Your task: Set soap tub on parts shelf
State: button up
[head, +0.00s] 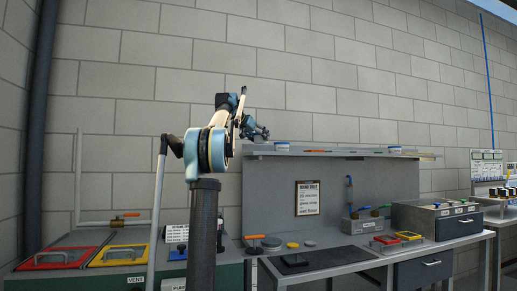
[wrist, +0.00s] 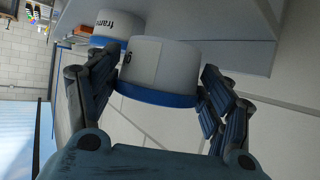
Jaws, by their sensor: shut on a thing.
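In the wrist view my gripper (wrist: 160,78) is shut on a white tub (wrist: 165,62) with a blue band, one finger on each side. Only a letter or so of its label shows at its left edge, so its name cannot be read. The parts shelf (wrist: 225,22) spans the top right of that view, close to the held tub; contact cannot be told. In the head view my gripper (head: 262,132) is small, just above the left end of the parts shelf (head: 340,154).
A second white tub (wrist: 112,22), label starting "fram", is just behind the held one. In the head view a small blue-and-white tub (head: 282,147) shows at the shelf's left end, and another (head: 395,149) farther right. An orange item (head: 314,151) lies between them.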

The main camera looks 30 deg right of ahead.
aim_at(257, 142)
jog(key=shift+f, duration=2.25)
jog(key=o, duration=1.3)
jog(key=v, duration=1.2)
jog(key=shift+s, duration=0.15)
